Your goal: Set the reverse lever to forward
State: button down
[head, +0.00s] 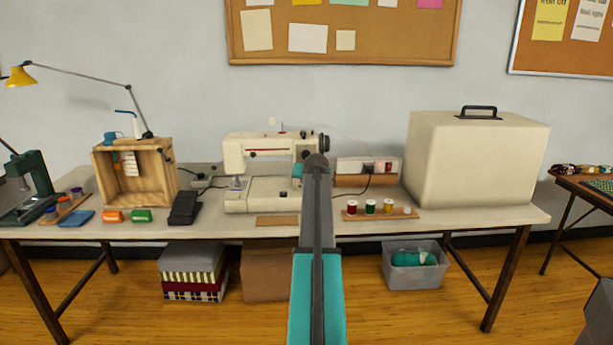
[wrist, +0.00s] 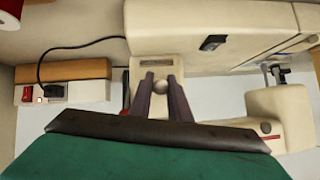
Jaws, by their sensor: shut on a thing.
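The cream sewing machine (head: 255,150) stands upright at the middle of the table, its right part covered by my arm in the head view. In the wrist view its body (wrist: 205,20) fills the top, with a dark switch on it. The reverse lever's round pale knob (wrist: 160,85) sits between my fingertips, below a small marked plate. My gripper (wrist: 161,80) is shut on this knob, one dark finger on each side. The lever's stem is hidden, so its exact setting cannot be told. In the head view the knob and fingertips are hidden behind my arm.
A power strip (wrist: 45,94) with a red light and a black cord lies beside the machine. Thread spools stand on a wooden rack (head: 352,215) right of my arm. A large cream case (head: 475,165) is farther right. A black pedal (head: 184,207) lies to the left.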

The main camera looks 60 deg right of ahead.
jog(key=shift+w+d+r+g+y+p, duration=0.15)
jog(key=shift+r+g+y+p, duration=0.55)
jog(key=shift+p, duration=1.15)
jog(key=shift+f+y+p, duration=0.1)
jog(key=shift+y+p, duration=0.5)
jog(key=shift+p, duration=0.35)
jog(key=c, duration=1.8)
grip_release()
jog(key=v, duration=1.3)
jog(key=shift+r+b, duration=0.35)
jog(key=shift+r, duration=0.05)
jog(key=shift+a, duration=0.25)
